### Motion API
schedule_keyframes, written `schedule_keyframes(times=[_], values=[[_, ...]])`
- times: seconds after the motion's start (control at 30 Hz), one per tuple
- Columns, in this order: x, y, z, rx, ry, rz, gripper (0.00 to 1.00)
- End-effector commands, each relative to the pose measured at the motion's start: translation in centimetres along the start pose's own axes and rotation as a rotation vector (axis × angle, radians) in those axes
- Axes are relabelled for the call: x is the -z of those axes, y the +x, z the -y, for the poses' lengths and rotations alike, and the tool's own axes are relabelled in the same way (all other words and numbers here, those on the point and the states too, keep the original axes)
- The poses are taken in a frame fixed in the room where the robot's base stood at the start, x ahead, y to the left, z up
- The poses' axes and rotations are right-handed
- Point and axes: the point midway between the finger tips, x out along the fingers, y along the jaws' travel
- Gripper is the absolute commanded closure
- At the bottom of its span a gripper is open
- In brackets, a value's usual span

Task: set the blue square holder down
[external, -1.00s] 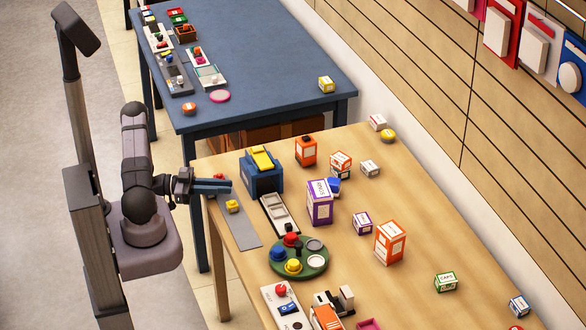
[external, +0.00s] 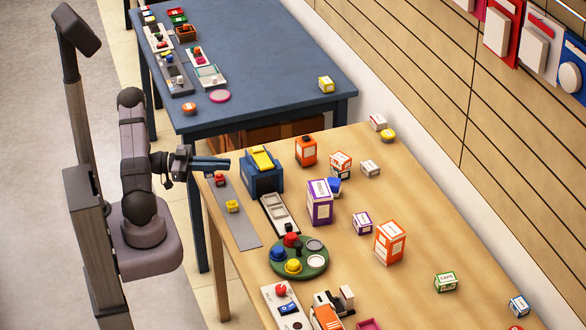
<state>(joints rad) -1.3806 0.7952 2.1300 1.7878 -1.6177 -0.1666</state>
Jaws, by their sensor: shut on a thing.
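My gripper (external: 212,163) is at the table's back left corner, held above the far end of the grey strip. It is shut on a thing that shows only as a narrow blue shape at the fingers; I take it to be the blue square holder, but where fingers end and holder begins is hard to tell. It appears raised off the table. On the grey strip (external: 245,238) stand a small red piece (external: 220,180) and a yellow piece (external: 232,206), below and nearer than the gripper.
A blue machine with a yellow top (external: 264,175) stands just right of my gripper. A grey tray (external: 279,213), a green round plate (external: 299,258) with coloured knobs and a purple box (external: 319,203) are nearer. A blue table (external: 262,75) lies behind, across a gap.

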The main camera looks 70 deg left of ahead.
Motion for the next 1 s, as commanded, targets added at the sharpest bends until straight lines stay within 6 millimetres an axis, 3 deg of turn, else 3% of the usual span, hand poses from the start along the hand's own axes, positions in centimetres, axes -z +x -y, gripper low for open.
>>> schedule_keyframes(times=[0.37, 0.53, 0.77, 1.0], values=[[1.1, 0.0, 0.0, 0.000, 0.000, -0.001, 1.00], [1.1, 1.0, -0.5, -0.010, -0.003, -0.002, 1.00], [0.4, 5.9, -3.6, -0.041, -0.010, -0.003, 1.00], [-1.9, 11.9, -10.3, -0.065, -0.014, 0.000, 1.00]])
